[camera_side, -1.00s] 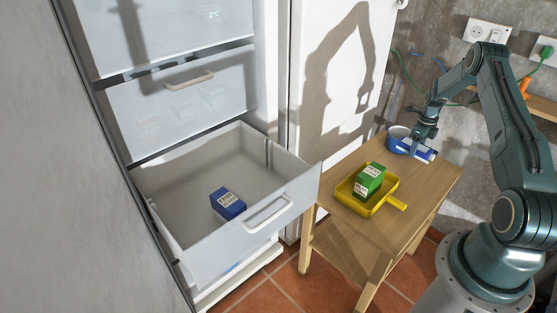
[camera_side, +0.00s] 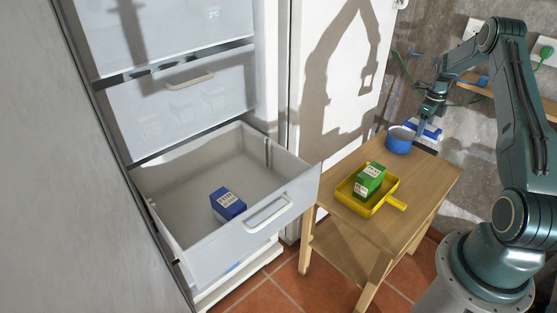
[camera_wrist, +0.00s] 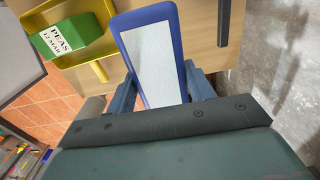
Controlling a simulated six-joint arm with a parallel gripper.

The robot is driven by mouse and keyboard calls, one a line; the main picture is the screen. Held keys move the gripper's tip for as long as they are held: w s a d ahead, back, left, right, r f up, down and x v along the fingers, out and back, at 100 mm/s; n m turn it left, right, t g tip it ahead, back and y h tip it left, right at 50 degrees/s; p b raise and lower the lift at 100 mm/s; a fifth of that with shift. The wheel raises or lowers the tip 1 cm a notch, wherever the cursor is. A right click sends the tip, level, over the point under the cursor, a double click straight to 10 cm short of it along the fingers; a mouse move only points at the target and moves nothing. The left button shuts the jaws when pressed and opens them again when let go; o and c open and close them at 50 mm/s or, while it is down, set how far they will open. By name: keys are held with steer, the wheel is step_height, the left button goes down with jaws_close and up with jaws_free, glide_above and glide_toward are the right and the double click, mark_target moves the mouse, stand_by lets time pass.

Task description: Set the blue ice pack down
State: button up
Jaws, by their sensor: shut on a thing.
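The blue ice pack (camera_wrist: 152,60), a flat slab with a white face, is in my gripper (camera_wrist: 160,88) in the wrist view. The jaws are shut on its sides. In the side view my gripper (camera_side: 428,118) is above the back end of the wooden table, behind the blue bowl. The pack (camera_side: 430,130) shows there as a blue and white strip, partly hidden by the gripper. It looks clear of the tabletop.
On the wooden table (camera_side: 425,185) are a round blue bowl (camera_side: 399,141) and a yellow tray (camera_side: 380,207) holding a green peas box (camera_side: 369,181). An open freezer drawer (camera_side: 180,185) at left holds a blue box (camera_side: 228,203).

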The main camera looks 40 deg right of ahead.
steer(key=w+a+r+n, duration=0.2)
steer(key=w+a+n, duration=0.7)
steer(key=w+a, duration=1.05)
steer(key=w+a+n, duration=0.2)
steer(key=a+n, duration=0.2)
steer(key=a, duration=1.1)
steer(key=w+a+r+n, duration=0.1)
steer(key=a+n, duration=0.4)
steer(key=a, duration=1)
steer(key=shift+w, duration=0.85)
steer(key=shift+a, duration=0.1)
step_height(320, 180, down, 20)
steer(key=shift+r, duration=0.1)
